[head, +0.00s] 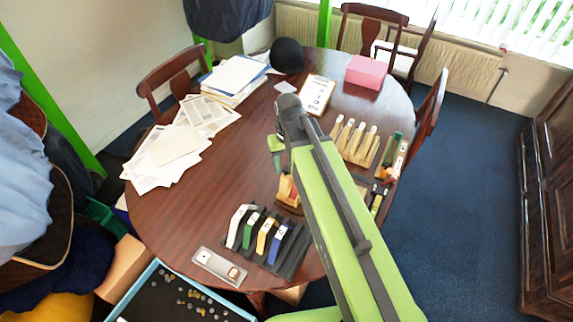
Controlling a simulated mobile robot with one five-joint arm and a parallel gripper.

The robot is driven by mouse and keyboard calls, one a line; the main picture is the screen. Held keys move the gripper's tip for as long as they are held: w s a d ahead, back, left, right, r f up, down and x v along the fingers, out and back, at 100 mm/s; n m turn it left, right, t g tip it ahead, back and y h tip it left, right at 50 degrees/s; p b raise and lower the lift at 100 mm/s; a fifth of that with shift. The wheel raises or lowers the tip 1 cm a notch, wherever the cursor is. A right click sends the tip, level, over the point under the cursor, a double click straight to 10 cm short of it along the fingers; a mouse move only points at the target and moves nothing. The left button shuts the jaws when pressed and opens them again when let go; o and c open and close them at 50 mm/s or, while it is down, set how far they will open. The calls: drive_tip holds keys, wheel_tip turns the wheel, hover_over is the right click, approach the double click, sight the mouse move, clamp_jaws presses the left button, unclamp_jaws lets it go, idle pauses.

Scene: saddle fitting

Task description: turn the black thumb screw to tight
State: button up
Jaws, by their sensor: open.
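I cannot make out the black thumb screw in the head view. A small wooden block with orange-red parts (288,190) sits near the middle of the round table, partly covered by my arm; no screw can be told on it. My light green arm reaches in from the lower right to a grey joint above the table. Small green parts show below that joint, just above and left of the block.
The round brown table (165,222) holds a black rack (293,258) with white, green, yellow and blue pieces, a pale tray (205,268), a wooden rack (352,152), papers (175,146), a clipboard (318,94) and a pink box (366,71). The left-centre tabletop is clear.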

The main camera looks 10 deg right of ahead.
sight(288, 168)
wheel_tip(288, 168, up, 17)
drive_tip(key=p, duration=1.7)
drive_tip(key=shift+d+r, duration=0.15)
drive_tip(key=shift+d, duration=0.05)
